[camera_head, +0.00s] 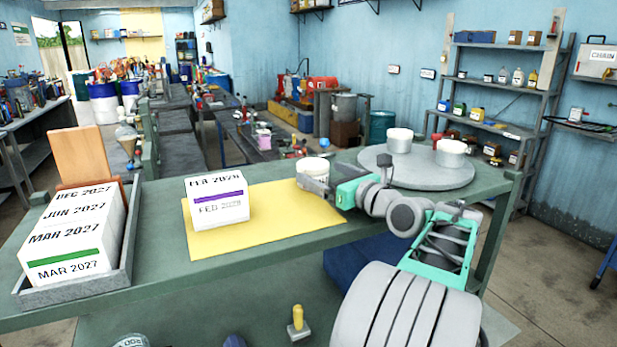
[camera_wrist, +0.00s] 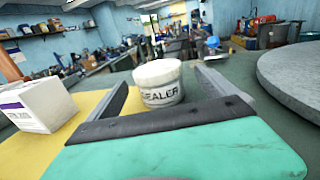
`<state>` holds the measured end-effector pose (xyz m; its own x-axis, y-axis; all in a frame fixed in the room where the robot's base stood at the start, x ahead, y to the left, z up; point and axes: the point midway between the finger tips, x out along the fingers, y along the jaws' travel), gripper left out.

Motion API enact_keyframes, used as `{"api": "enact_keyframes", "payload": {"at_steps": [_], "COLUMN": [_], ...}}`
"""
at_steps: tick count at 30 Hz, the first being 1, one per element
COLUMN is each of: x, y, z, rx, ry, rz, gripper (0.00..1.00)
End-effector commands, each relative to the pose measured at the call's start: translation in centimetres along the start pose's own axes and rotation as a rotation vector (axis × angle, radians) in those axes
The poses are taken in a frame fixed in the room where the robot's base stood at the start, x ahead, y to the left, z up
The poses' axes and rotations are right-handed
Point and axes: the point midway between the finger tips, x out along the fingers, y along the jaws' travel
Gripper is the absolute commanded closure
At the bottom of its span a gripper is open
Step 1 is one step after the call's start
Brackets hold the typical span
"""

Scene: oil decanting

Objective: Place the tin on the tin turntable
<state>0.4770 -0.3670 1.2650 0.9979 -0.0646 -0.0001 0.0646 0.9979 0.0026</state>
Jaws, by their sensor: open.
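A white tin (camera_wrist: 160,97) labelled SEALER stands upright on the bench between the two fingers of my gripper (camera_wrist: 162,80) in the wrist view. The gripper is open, and a gap shows on each side of the tin. In the head view the tin (camera_head: 313,166) is at the right edge of the yellow mat, partly hidden by my gripper (camera_head: 320,181). The round grey turntable (camera_head: 425,178) is to the right at the bench's far end. Its edge also shows at the right of the wrist view (camera_wrist: 300,85). Two white tins (camera_head: 399,141) (camera_head: 450,154) stand on it.
A white box with a purple stripe (camera_head: 217,200) stands on the yellow mat (camera_head: 270,230), left of my gripper. A grey tray (camera_head: 125,262) of dated white boxes is at the bench's left end. The green bench (camera_head: 165,240) is clear between tray and mat.

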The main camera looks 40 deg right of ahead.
Motion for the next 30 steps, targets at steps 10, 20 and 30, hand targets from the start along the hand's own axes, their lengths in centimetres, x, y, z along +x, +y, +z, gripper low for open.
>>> {"api": "enact_keyframes", "payload": {"at_steps": [10, 20, 30], "x": [5.9, 7.5, 7.5], "y": [0.4, 0.2, 0.3], "z": [0.4, 0.3, 0.3], "rx": [0.0, -0.002, -0.002], "ry": [0.0, -0.001, -0.001], "rz": [0.009, 0.003, 0.005], "gripper": [0.04, 0.04, 0.3]}}
